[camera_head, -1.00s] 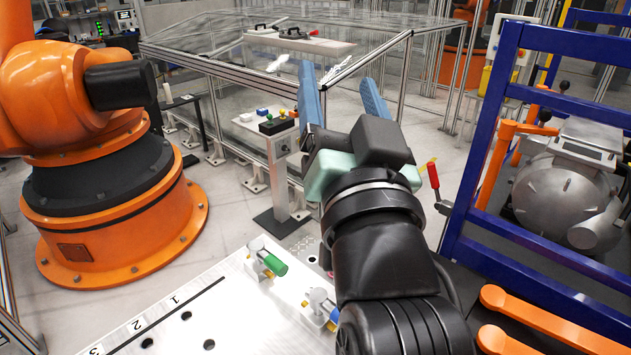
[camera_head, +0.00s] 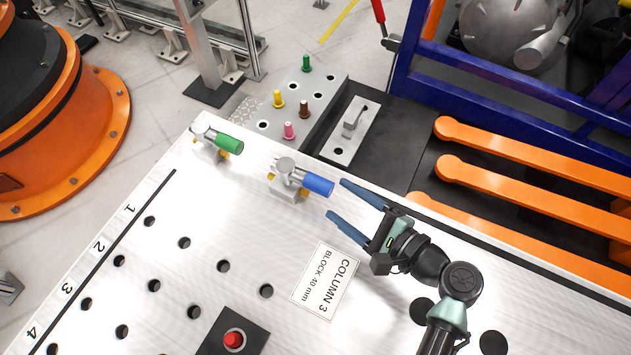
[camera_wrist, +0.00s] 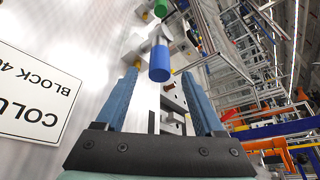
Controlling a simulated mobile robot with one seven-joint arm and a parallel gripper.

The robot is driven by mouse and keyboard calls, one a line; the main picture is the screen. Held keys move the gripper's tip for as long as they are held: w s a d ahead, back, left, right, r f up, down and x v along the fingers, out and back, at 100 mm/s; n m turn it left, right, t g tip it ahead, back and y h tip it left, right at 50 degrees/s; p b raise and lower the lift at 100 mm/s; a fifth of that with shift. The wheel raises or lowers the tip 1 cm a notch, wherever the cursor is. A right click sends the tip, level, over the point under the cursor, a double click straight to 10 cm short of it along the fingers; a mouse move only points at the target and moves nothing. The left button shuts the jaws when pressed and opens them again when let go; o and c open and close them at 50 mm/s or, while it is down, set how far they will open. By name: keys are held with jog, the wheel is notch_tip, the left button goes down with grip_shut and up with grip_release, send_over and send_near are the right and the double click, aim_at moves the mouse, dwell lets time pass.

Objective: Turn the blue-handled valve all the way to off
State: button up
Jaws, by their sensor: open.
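The blue-handled valve (camera_head: 288,172) stands on the white plate, and its blue handle (camera_head: 318,185) points right, toward my gripper. In the wrist view the blue handle (camera_wrist: 160,63) lies ahead, just beyond and between my fingertips. My gripper (camera_head: 336,198) is open and empty, its two blue fingers reaching left toward the handle. The fingers appear apart from the handle. The wrist view shows both fingers (camera_wrist: 158,80) spread either side of the handle's line.
A green-handled valve (camera_head: 217,140) stands to the upper left. A metal block with coloured pegs (camera_head: 290,105) and a latch plate (camera_head: 351,130) lie beyond. A "COLUMN 3" label (camera_head: 326,280), holes and a red button (camera_head: 233,340) are on the white plate (camera_head: 150,270).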

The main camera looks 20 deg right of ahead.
aim_at(316, 184)
jog(key=b+x, duration=0.2)
jog(key=x, duration=0.4)
jog(key=shift+w+a+f, duration=0.1)
jog(key=shift+w+f, duration=0.1)
jog(key=shift+w, duration=0.1)
jog(key=shift+w+a+b, duration=0.25)
jog(key=shift+w+b, duration=0.1)
jog(key=shift+w, duration=0.25)
grip_shut()
dwell(0.5)
